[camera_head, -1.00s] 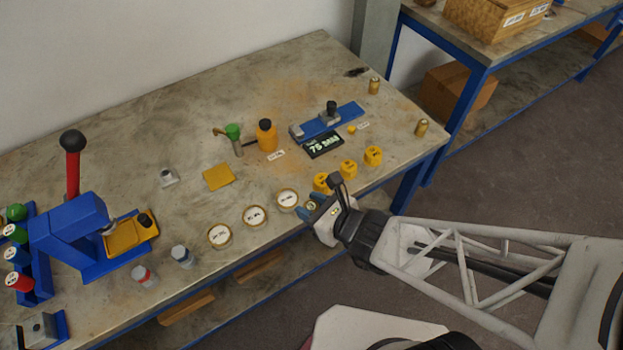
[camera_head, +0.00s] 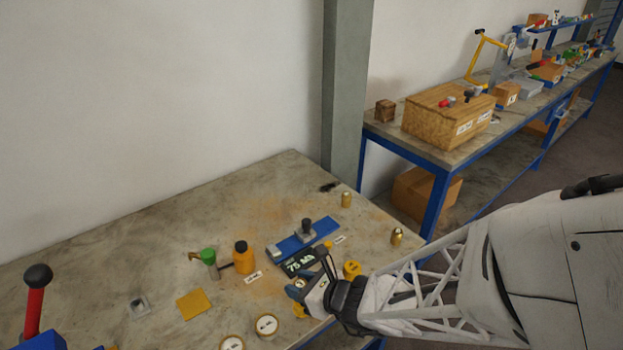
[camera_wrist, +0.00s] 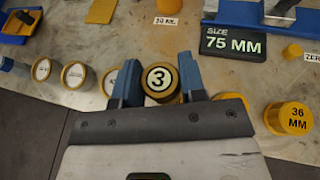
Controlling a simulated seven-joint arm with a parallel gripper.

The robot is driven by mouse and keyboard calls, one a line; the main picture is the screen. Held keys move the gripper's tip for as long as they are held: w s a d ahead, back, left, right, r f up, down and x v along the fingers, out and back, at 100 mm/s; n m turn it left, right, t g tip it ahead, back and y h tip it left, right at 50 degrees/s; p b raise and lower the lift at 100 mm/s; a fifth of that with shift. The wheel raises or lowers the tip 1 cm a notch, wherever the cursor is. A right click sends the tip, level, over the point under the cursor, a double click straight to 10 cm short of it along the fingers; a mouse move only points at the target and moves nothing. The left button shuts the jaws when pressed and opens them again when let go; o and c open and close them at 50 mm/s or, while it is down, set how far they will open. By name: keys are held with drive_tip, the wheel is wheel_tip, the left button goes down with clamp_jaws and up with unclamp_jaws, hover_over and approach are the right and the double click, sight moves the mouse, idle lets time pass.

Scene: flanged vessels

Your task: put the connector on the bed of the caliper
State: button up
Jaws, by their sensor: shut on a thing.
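My gripper (camera_wrist: 160,84) is shut on a round brass-coloured connector with a "3" on its white top (camera_wrist: 159,79); a blue finger presses each side in the wrist view. In the head view my gripper (camera_head: 301,287) is in front of the caliper, and the connector is hard to make out there. The caliper (camera_head: 292,246) has a blue bed, grey jaws and a black knob. Its dark display (camera_head: 299,263) reads 75 MM, and also shows in the wrist view (camera_wrist: 233,42). The bed is only partly seen at the wrist view's top edge (camera_wrist: 250,14).
Yellow caps stand close to my gripper, one marked 36 MM (camera_wrist: 290,118). An orange bottle (camera_head: 243,260) and a green-topped item (camera_head: 209,262) stand left of the caliper. Brass pieces (camera_head: 346,200) (camera_head: 396,237) stand behind and right. Round labelled containers (camera_head: 266,325) line the front edge.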

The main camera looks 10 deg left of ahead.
drive_tip(key=shift+w+d, duration=0.25)
drive_tip(key=shift+w, duration=1.1)
drive_tip(key=shift+w+d, duration=0.2)
drive_tip(key=shift+w, duration=1.1)
hover_over(289, 246)
drive_tip(key=shift+s+a+f, duration=0.1)
drive_tip(key=shift+f, duration=0.65)
drive_tip(key=shift+f, duration=1.75)
drive_tip(key=shift+f, duration=0.2)
drive_tip(key=o, duration=1)
